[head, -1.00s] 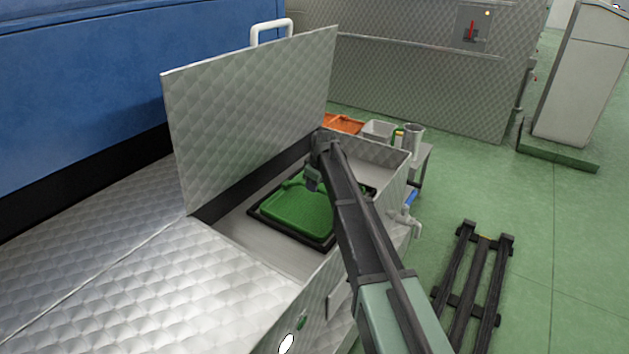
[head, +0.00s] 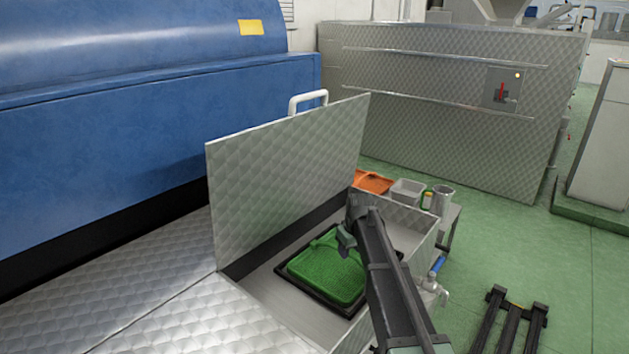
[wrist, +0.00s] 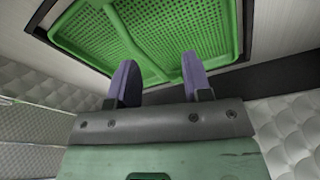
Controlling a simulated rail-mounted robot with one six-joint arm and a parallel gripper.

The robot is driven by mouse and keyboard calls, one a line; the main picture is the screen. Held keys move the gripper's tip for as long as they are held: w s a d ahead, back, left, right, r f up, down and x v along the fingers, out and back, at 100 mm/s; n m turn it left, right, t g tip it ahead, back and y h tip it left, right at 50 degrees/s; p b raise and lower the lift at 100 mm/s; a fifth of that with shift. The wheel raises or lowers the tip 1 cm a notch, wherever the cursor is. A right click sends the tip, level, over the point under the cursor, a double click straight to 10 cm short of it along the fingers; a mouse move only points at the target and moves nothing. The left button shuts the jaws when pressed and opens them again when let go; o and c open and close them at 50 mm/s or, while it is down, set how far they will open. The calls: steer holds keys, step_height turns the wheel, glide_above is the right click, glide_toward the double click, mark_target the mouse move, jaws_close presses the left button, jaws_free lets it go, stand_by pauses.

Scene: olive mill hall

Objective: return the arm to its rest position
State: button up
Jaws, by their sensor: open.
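My gripper (wrist: 160,82) is open in the wrist view, its two purple-grey fingers apart with nothing between them. In the head view my gripper (head: 345,242) hangs at the end of my dark arm, over the open steel basin. The green perforated tray (head: 328,272) lies in the basin, beyond the fingertips in the wrist view (wrist: 150,30). I cannot tell the exact gap between fingers and tray. My arm hides part of the basin's right side.
The quilted steel lid (head: 285,180) stands open on the left of the basin, with a white handle (head: 308,100). An orange tray (head: 372,181), a grey bin (head: 408,191) and a metal jug (head: 442,200) stand behind. A tap (head: 434,286) sticks out right.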

steer(key=s+m+g, duration=0.2)
steer(key=s+m, duration=0.3)
steer(key=s, duration=2.8)
step_height(320, 180, up, 29)
steer(key=w+p, duration=0.2)
steer(key=p, duration=2.7)
steer(key=shift+a+f+h, duration=0.15)
steer(key=shift+a+h, duration=0.15)
steer(key=shift+a, duration=0.15)
